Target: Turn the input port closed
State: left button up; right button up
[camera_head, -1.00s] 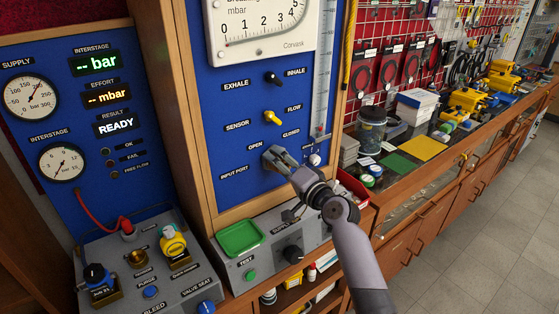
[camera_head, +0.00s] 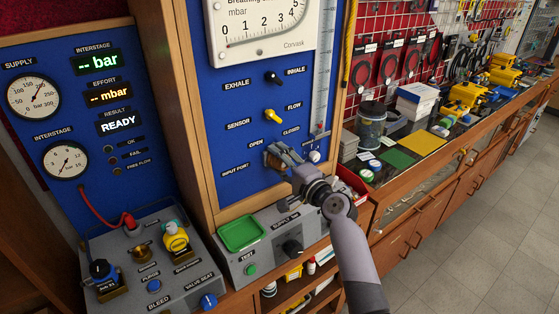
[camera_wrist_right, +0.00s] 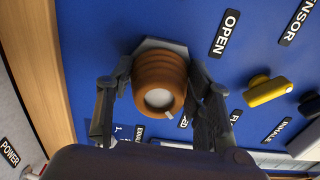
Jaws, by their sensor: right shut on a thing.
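The input port (camera_wrist_right: 160,85) is a ribbed orange-brown fitting with a pale round centre, on a hexagonal base on the blue panel. My right gripper (camera_head: 273,157) reaches it at the panel, below the OPEN (camera_head: 256,143) and CLOSED (camera_head: 291,131) labels and right of the INPUT PORT label (camera_head: 236,169). In the wrist view my right gripper (camera_wrist_right: 160,103) has a finger on either side of the fitting and is shut on it. In the head view the gripper mostly hides the port. My left gripper is out of view.
A yellow sensor knob (camera_head: 273,115) and a black exhale/inhale knob (camera_head: 273,77) sit above on the panel. A green tray (camera_head: 242,233) lies on the grey box below. A bench with tools and boxes runs off to the right.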

jog(key=shift+f, duration=0.1)
jog(key=o, duration=1.1)
jog(key=v, duration=1.2)
